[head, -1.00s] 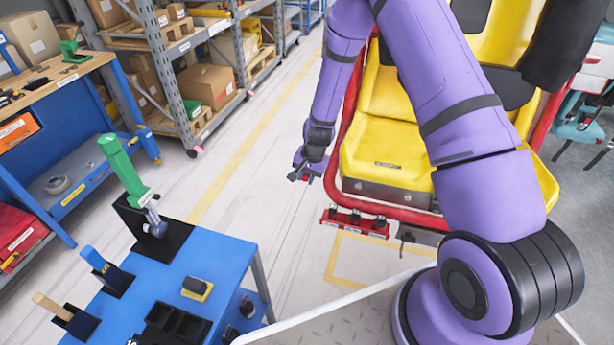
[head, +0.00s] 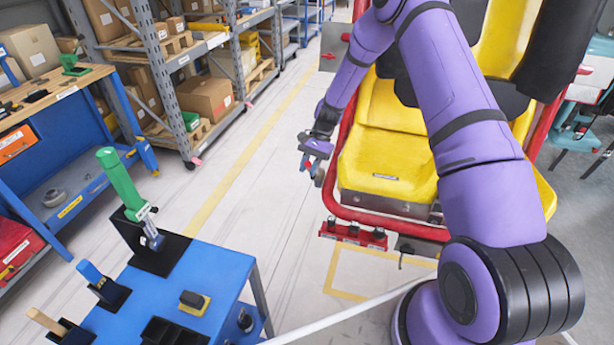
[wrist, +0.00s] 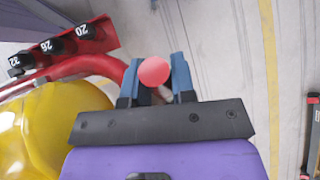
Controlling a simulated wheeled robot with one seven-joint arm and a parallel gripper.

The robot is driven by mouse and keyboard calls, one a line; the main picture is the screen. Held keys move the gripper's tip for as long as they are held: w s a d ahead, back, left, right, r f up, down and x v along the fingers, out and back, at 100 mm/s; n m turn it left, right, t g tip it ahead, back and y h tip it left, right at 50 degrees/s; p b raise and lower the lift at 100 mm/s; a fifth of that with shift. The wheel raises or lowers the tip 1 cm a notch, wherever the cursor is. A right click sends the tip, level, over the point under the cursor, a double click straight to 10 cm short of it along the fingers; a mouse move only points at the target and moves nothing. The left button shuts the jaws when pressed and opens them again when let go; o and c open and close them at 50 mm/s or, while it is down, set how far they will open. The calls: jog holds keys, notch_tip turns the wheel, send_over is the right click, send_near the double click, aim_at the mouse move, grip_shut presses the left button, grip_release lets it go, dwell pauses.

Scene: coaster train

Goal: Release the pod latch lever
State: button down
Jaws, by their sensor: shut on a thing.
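The pod (head: 385,160) is a yellow seat in a red tube frame, right of centre in the head view. My gripper (head: 310,163) is beside the left side of its frame. In the wrist view, my gripper's blue fingers (wrist: 155,80) are shut on a round red knob (wrist: 153,71), which I take to be the end of the latch lever. A short pale rod shows beside the knob, partly behind the fingers. The rest of the lever is hidden, so I cannot tell its angle. A small red spot shows at the gripper in the head view.
A red block with numbered black sockets (head: 352,234) sits at the pod's front lower edge. A blue table (head: 220,270) with a green-handled tool (head: 121,180) stands front left. Shelves (head: 175,85) stand behind. The floor between table and pod is clear.

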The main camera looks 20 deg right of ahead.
jog(key=shift+w+d+r+g+y, duration=0.35)
jog(key=shift+w+d+g+y, duration=0.15)
jog(key=shift+w+g+y, duration=0.15)
jog(key=shift+w+d+r+g+y, duration=0.35)
jog(key=shift+w+d+g+y, duration=0.15)
jog(key=shift+g, duration=0.25)
jog(key=shift+w, duration=0.1)
jog(key=c, duration=0.9)
grip_release()
jog(key=shift+c, duration=0.2)
jog(key=shift+r, duration=0.6)
notch_tip(320, 180, up, 3)
jog(key=shift+f, duration=0.15)
jog(key=s+a+r, duration=0.1)
jog(key=s, duration=1.5)
jog(key=shift+a, duration=0.1)
jog(key=shift+c, duration=0.3)
